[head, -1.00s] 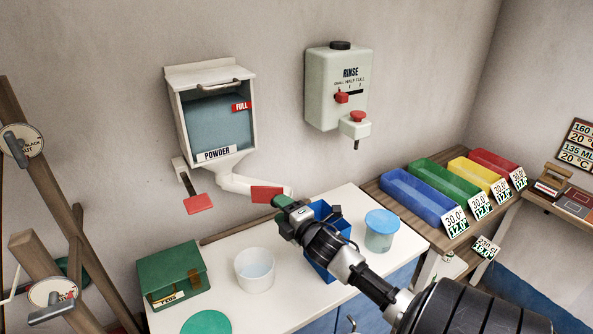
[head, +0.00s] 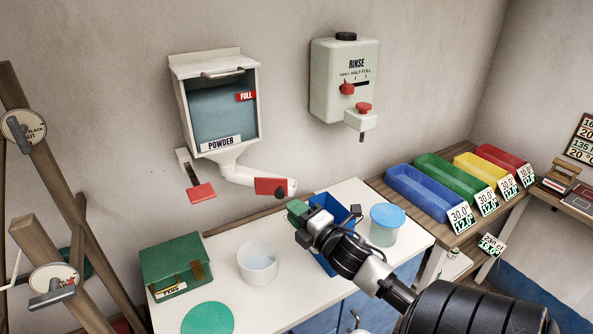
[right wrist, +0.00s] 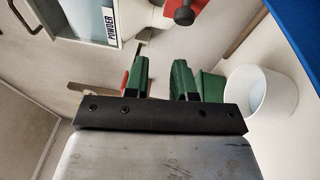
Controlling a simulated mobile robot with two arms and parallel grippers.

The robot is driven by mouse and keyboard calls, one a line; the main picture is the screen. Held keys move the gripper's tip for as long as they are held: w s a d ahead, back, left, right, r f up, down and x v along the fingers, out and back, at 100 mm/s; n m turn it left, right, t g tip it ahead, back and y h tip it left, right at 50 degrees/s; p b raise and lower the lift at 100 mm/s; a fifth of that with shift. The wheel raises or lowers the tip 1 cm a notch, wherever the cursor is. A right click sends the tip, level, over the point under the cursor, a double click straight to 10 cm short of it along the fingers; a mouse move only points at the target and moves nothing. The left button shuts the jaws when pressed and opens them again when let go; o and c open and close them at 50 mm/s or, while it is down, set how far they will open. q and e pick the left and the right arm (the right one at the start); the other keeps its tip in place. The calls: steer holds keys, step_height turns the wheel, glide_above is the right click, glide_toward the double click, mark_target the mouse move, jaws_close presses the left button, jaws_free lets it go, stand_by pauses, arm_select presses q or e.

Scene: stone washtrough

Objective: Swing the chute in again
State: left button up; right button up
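The white chute (head: 233,174) runs from under the powder box (head: 222,100) out to the right along the wall. It carries a red plate (head: 266,186) with a dark knob (head: 281,192) near its free end. The knob also shows at the top of the right wrist view (right wrist: 184,14). My right gripper (head: 297,210) is just below and right of the chute's end, apart from it. In the right wrist view its green fingers (right wrist: 160,78) stand apart with nothing held between them.
A blue bin (head: 335,207) stands behind my right arm, beside a blue-lidded jar (head: 387,226). A white pot (head: 258,264) and green pegs box (head: 172,270) stand on the white counter. A rinse dispenser (head: 343,80) hangs to the right. A red lever (head: 201,193) hangs left of the chute.

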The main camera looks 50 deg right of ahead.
steer(key=w+a+r+n+y, duration=0.1)
steer(key=a+r+n+y, duration=0.1)
steer(key=a+n+y, duration=0.1)
steer(key=w+a+r+n+t+y, duration=0.1)
steer(key=a+r+n+y, duration=0.2)
steer(key=n, duration=0.1)
steer(key=w+a+r+n+y, duration=0.2)
steer(key=a+n+y, duration=0.1)
steer(key=n, duration=0.1)
steer(key=shift+w+r+t+b, duration=0.1)
steer(key=shift+r+t+b, duration=0.2)
steer(key=shift+r+b, duration=0.1)
jaws_close()
steer(key=a+r+n+g+y+b, duration=0.1)
steer(key=a+n+g+y, duration=0.3)
steer(key=a+n+g, duration=0.65)
steer(key=a+r+n+g+y, duration=0.1)
steer(key=a+n+g+y, duration=0.3)
steer(key=n, duration=1.2)
steer(key=s+d+n+g+h+b, duration=0.15)
steer(key=d+n+g+h, duration=0.35)
steer(key=d+h, duration=1.45)
steer(key=w+d+f+n+t+p, duration=0.1)
steer(key=w+d+f+p, duration=0.2)
steer(key=w+d+f, duration=0.2)
steer(key=shift+d+f+y, duration=0.4)
steer(key=shift+f+y, duration=0.05)
steer(key=shift+f, duration=1.35)
